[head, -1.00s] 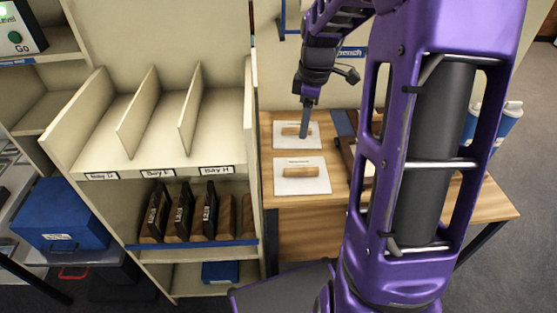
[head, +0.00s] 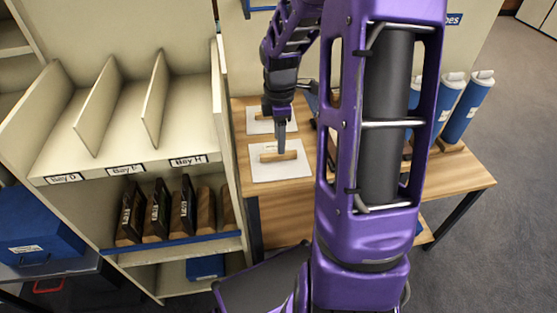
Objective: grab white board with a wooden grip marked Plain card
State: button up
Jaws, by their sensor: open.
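Two white boards with wooden grips lie flat on the wooden bench (head: 262,217). The farther white board (head: 256,127) is partly hidden behind my arm. No marking is readable on either, so I cannot tell which is Plain card. My gripper (head: 281,149) points down at the nearer board's grip, its fingertips at or just above it. It is open, and I cannot tell whether the fingers straddle the grip.
A cream shelf unit (head: 222,120) with bay dividers stands left of the bench, with dark upright boxes (head: 157,212) below. Blue cylinders (head: 468,107) stand at the bench's right. My arm hides the bench's middle. A blue box (head: 40,228) sits far left.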

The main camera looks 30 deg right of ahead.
aim_at(279, 157)
notch_tip(279, 157, down, 5)
jog(key=shift+w+f+b, duration=0.15)
jog(key=shift+f+b, duration=0.05)
jog(key=shift+b, duration=0.5)
jog(key=shift+r, duration=0.1)
grip_shut()
